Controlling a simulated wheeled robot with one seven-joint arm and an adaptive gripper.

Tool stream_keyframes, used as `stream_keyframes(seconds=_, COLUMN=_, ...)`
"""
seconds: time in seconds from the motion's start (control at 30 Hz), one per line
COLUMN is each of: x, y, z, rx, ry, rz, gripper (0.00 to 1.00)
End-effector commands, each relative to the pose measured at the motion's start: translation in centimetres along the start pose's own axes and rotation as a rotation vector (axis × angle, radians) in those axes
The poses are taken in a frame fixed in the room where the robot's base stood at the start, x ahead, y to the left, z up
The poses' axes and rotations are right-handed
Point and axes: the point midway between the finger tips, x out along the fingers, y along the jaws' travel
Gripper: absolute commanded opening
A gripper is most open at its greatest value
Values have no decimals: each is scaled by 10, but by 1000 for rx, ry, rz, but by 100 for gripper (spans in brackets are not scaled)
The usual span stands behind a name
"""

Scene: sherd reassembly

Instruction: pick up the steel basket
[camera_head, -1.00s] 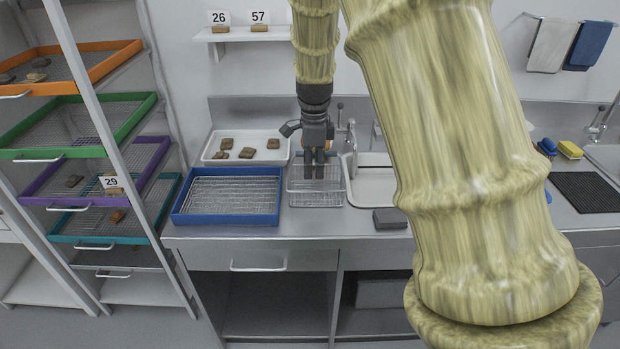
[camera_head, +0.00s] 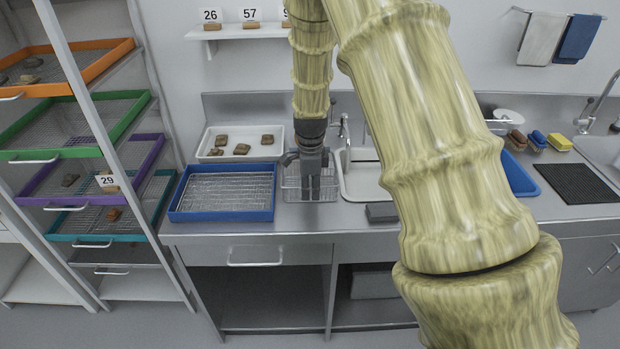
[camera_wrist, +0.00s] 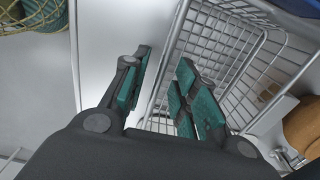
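The steel basket (camera_head: 291,193) is a small wire basket on the counter, between the blue tray and the sink. It also shows in the wrist view (camera_wrist: 225,45), where its wire wall and floor fill the upper right. My gripper (camera_head: 313,192) points down at the basket's front side. In the wrist view, my gripper (camera_wrist: 164,68) is open, with one teal-padded finger outside the basket's rim and the other on the inner side. The rim runs through the gap between them. I cannot tell whether either pad touches the wire.
A blue tray (camera_head: 218,216) with a wire mesh stands close left of the basket. A white tray (camera_head: 205,156) with several sherds is behind it. The sink (camera_head: 362,185) and a grey block (camera_head: 381,212) are to the right. A drawer rack stands at left.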

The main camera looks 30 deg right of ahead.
Motion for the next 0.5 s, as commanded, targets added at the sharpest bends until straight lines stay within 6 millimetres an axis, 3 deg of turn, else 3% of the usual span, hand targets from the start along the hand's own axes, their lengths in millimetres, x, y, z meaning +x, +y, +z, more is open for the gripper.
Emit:
stream_keyframes(seconds=0.3, x=3, y=0, z=0, rx=0, ry=-1, rz=-1, gripper=27)
stream_keyframes(seconds=0.43, x=3, y=0, z=0, rx=0, ry=-1, rz=-1, gripper=3)
stream_keyframes(seconds=0.5, x=3, y=0, z=0, rx=0, ry=0, rz=-1, gripper=0)
